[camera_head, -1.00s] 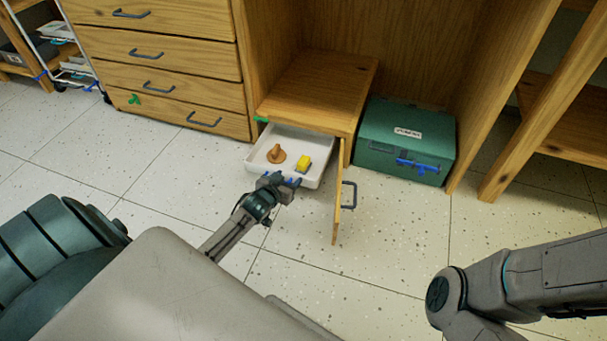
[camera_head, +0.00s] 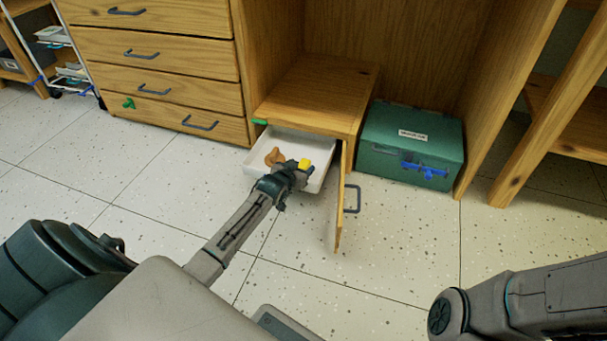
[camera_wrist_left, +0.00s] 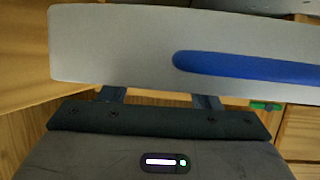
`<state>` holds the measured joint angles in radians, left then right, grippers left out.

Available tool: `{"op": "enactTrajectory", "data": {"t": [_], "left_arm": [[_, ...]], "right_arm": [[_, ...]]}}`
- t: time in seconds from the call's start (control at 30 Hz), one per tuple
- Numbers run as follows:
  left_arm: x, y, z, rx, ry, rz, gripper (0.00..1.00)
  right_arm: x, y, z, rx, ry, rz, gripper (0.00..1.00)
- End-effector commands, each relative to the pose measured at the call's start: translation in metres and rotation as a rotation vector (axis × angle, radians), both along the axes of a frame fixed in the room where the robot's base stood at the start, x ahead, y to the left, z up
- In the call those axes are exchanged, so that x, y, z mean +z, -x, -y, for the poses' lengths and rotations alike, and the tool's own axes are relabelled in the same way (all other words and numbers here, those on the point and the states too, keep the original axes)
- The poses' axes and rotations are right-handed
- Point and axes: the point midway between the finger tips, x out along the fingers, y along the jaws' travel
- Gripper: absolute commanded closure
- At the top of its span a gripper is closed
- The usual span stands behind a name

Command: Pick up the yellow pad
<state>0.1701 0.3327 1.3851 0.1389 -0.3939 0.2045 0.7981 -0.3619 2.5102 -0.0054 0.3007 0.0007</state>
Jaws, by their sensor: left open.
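The yellow pad (camera_head: 304,164) lies in a white tray (camera_head: 327,158) that sticks out of the low wooden cabinet. My left gripper (camera_head: 298,169) is over the tray's near side, close to the pad, and partly hides it. I cannot tell whether they touch. In the left wrist view my open left gripper's fingers (camera_wrist_left: 160,97) run up to a pale wall with a blue strip (camera_wrist_left: 245,67), which looks like the tray's front; the tips are hidden and the pad does not show. My right gripper is out of view.
A brown knobbed object (camera_head: 275,156) lies in the tray, left of the pad. An open cabinet door (camera_head: 341,205) stands just right of the tray. A green box (camera_head: 410,145) is farther right. The floor in front is clear.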

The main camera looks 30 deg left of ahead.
Motion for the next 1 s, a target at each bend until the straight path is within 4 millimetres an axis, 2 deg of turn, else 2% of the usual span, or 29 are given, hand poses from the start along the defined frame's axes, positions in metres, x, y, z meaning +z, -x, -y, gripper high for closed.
{"op": "enactTrajectory", "data": {"t": [0.3, 0.53, 0.83, 1.0], "left_arm": [[-0.001, -0.003, 0.000, 0.000, 0.000, -0.001, 0.46], [-0.001, -0.003, 0.000, 0.000, 0.000, -0.001, 0.91], [0.001, -0.003, 0.000, 0.000, 0.000, 0.000, 0.92], [0.014, -0.003, 0.000, 0.000, 0.000, 0.000, 0.92]], "right_arm": [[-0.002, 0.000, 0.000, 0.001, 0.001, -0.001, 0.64], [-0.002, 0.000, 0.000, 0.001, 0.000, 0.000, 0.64], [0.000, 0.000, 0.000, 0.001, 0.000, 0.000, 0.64], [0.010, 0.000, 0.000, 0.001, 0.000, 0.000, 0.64]]}}
